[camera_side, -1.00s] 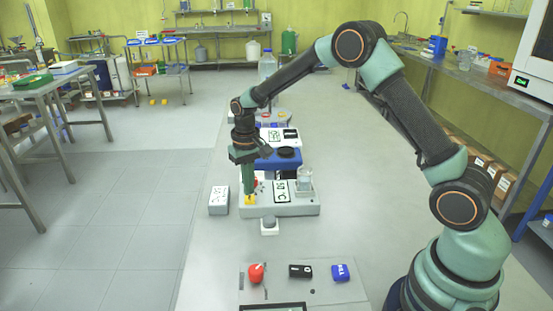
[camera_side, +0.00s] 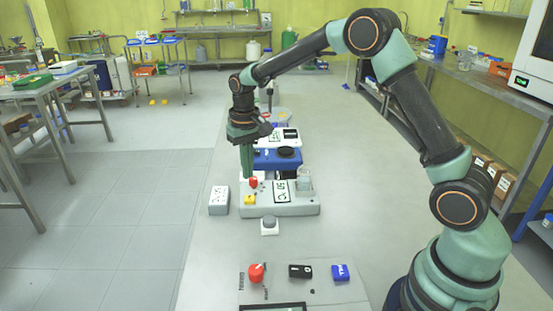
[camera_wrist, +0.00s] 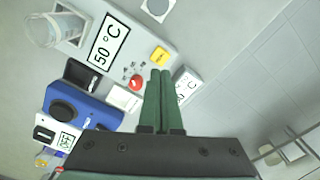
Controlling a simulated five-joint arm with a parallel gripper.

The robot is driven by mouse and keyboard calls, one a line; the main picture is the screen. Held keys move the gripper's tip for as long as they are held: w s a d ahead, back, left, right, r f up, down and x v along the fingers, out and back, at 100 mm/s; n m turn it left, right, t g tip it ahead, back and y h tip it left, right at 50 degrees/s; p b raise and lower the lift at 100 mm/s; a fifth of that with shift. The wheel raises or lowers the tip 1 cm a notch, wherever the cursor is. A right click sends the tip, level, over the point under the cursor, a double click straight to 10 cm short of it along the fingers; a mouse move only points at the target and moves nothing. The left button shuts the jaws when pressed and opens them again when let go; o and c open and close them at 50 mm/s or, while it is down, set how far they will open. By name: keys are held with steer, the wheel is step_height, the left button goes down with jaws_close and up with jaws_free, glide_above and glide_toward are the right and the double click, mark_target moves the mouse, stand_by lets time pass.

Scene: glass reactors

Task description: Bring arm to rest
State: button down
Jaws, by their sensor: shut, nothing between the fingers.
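My gripper (camera_side: 248,176) is shut and empty, with its green fingers pointing down above the left end of the grey hotplate-like unit (camera_side: 290,208). In the wrist view the two fingers (camera_wrist: 160,72) lie side by side. Their tips appear close to the yellow switch (camera_wrist: 160,56) and the red knob (camera_wrist: 136,82). The display (camera_wrist: 109,42) reads 50 °C.
A glass beaker (camera_side: 304,180) stands on the unit's right end. A blue device (camera_side: 279,160) with a black round top sits behind. A small display box (camera_side: 218,201) is at left. A front panel carries a red knob (camera_side: 256,273) and a blue block (camera_side: 340,272). The bench's right side is clear.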

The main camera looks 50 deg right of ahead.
steer(key=s+r+n+t, duration=0.2)
steer(key=s+r+t, duration=0.2)
steer(key=s+r, duration=0.95)
steer(key=s+n+t, duration=0.1)
steer(key=s, duration=0.5)
steer(key=shift+s+a+f+t, duration=0.25)
steer(key=shift+s+a+t, duration=0.05)
steer(key=shift+s+a, duration=0.1)
